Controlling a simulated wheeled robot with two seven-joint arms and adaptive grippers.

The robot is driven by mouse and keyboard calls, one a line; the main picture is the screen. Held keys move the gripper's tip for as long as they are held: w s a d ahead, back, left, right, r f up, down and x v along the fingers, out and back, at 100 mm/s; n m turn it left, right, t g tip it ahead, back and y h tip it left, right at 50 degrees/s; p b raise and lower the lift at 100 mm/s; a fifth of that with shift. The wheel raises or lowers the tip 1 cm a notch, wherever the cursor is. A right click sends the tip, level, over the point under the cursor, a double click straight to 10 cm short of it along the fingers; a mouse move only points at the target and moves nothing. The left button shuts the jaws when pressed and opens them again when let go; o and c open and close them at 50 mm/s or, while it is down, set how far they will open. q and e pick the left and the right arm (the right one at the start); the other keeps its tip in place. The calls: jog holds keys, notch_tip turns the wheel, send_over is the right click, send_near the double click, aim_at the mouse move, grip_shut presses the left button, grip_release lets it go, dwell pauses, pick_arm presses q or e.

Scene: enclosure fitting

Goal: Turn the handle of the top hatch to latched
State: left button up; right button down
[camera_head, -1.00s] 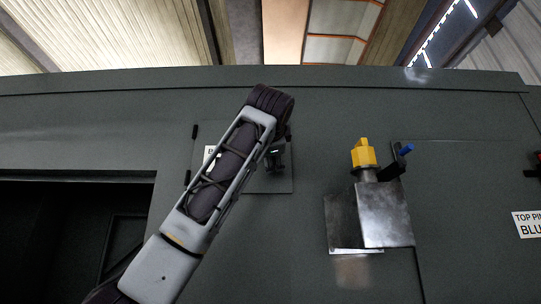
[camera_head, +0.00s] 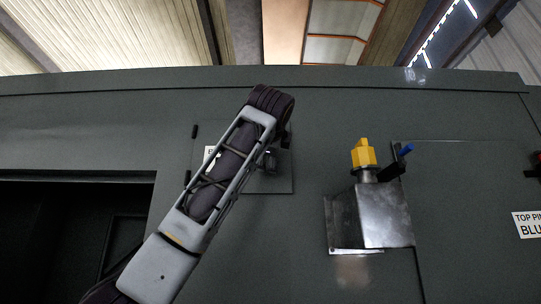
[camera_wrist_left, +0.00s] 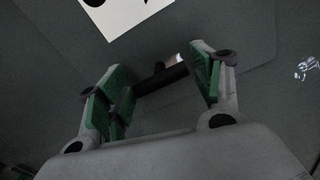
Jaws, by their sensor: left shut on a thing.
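The hatch (camera_head: 281,182) is a square dark green panel in the wall, left of centre in the head view, and it looks flush with the wall. My left arm crosses it, and my left gripper (camera_head: 270,160) is mostly hidden behind the wrist. In the left wrist view, the green-padded fingers of my left gripper (camera_wrist_left: 163,84) are closed on the dark bar-shaped handle (camera_wrist_left: 160,79), which lies across between them. The handle's full angle cannot be read from the head view. My right gripper is not seen.
A metal box (camera_head: 385,215) with a yellow block (camera_head: 363,153) and a blue-tipped dark lever (camera_head: 405,150) juts out right of the hatch. A white label (camera_head: 527,224) is at the right edge. A dark opening (camera_head: 60,235) lies at lower left.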

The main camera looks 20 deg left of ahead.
pick_arm(q)
jog(key=shift+r, duration=0.1)
jog(key=o, duration=0.9)
jog(key=shift+s, duration=0.1)
jog(key=v, duration=1.2)
dwell(0.5)
